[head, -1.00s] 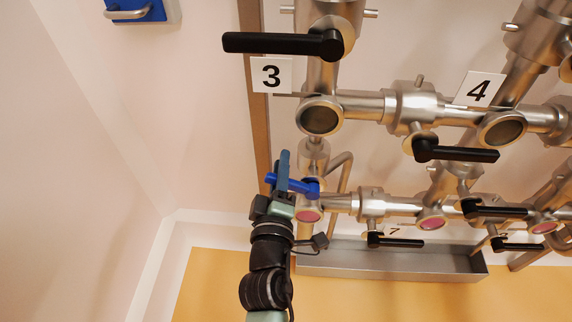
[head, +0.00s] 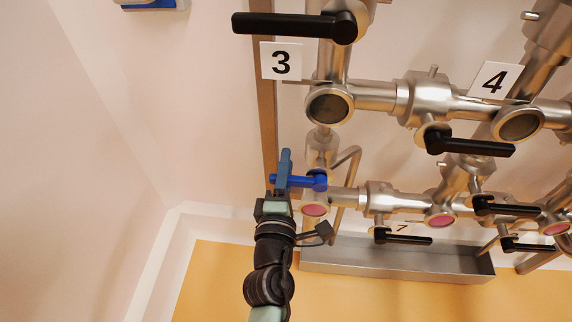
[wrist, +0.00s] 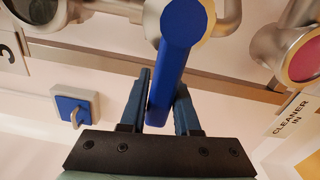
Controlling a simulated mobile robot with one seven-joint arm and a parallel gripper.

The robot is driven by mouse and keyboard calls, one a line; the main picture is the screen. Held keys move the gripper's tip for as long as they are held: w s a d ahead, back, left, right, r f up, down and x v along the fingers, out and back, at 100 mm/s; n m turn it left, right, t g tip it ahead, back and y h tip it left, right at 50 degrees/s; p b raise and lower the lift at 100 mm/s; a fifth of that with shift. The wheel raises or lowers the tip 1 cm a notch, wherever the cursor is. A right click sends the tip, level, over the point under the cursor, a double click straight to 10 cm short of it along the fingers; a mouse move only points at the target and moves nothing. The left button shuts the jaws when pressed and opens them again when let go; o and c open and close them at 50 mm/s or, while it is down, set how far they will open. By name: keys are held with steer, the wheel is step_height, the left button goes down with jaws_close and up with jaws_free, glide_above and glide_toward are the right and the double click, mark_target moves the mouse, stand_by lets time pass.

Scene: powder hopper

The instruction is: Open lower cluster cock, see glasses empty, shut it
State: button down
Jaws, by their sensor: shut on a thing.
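The blue lever (head: 308,182) of the lower cluster's cock lies nearly level, pointing left from its hub. My gripper (head: 284,172) is shut on this lever near its free end. In the wrist view the lever (wrist: 178,60) runs between the two blue fingers of my gripper (wrist: 163,98). The lower row's sight glasses show pink: one (head: 315,210) just below the lever, a second (head: 440,220) in the middle and a third (head: 555,229) at the right.
Black levers sit on the other cocks, such as one (head: 408,237) in the lower row and one (head: 295,26) above plate 3 (head: 281,62). The upper glasses (head: 329,105) look dark grey. A metal trough (head: 400,262) runs below.

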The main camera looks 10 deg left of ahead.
steer(key=shift+s+f, duration=0.2)
steer(key=shift+f, duration=0.55)
steer(key=c, duration=0.7)
jaws_free()
steer(key=shift+w, duration=0.1)
steer(key=shift+r, duration=0.15)
steer(key=shift+r, duration=0.15)
steer(key=shift+s+b, duration=1.3)
steer(key=shift+s, duration=5.15)
